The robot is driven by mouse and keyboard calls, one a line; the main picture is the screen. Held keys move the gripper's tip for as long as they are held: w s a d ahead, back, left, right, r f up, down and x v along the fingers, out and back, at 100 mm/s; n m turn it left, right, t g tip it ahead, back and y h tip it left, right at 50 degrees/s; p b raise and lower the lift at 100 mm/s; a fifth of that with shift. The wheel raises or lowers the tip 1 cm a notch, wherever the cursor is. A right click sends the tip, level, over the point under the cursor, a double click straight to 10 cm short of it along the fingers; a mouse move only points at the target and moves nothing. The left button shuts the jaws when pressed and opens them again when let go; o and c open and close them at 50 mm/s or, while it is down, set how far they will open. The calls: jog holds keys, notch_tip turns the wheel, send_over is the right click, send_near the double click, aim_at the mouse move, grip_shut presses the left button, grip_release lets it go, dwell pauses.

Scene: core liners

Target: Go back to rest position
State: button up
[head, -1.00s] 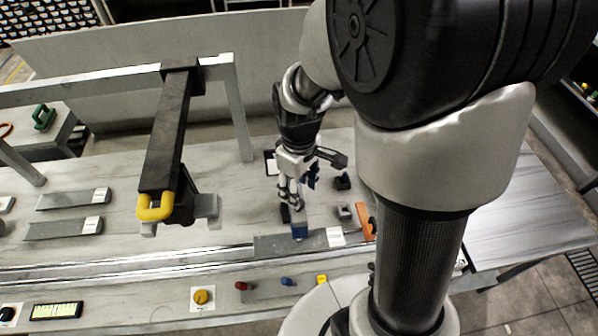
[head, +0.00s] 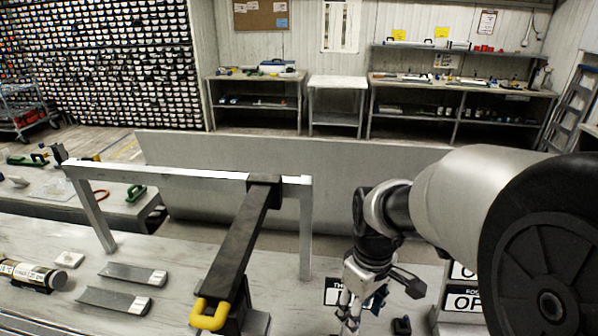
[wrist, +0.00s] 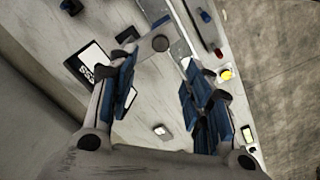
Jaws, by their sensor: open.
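My gripper (head: 350,308) hangs at the lower middle of the head view, above the bench and right of the black arm with a yellow end (head: 236,252). The bottom of the frame cuts off its surroundings. In the wrist view my gripper (wrist: 162,88) has its two blue-padded fingers spread wide. Nothing is held between them, and the bench surface shows through the gap. My arm reaches in from the right of the head view.
A metal frame (head: 160,172) stands on the bench left of my gripper. Two grey liners (head: 133,273) and a core tube (head: 30,273) lie at left. The wrist view shows a black-and-white sign (wrist: 92,66) and a yellow button (wrist: 226,74). A panel (head: 300,165) stands behind.

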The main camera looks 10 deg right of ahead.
jog(key=s+a+m+t+b, duration=0.3)
jog(key=s+m+b, duration=0.3)
jog(key=s+b, duration=0.3)
jog(key=s+t, duration=0.1)
jog(key=s, duration=0.3)
jog(key=shift+s+r+t, duration=0.15)
jog(key=shift+s+t, duration=0.15)
jog(key=shift+s, duration=0.1)
jog(key=shift+s, duration=0.1)
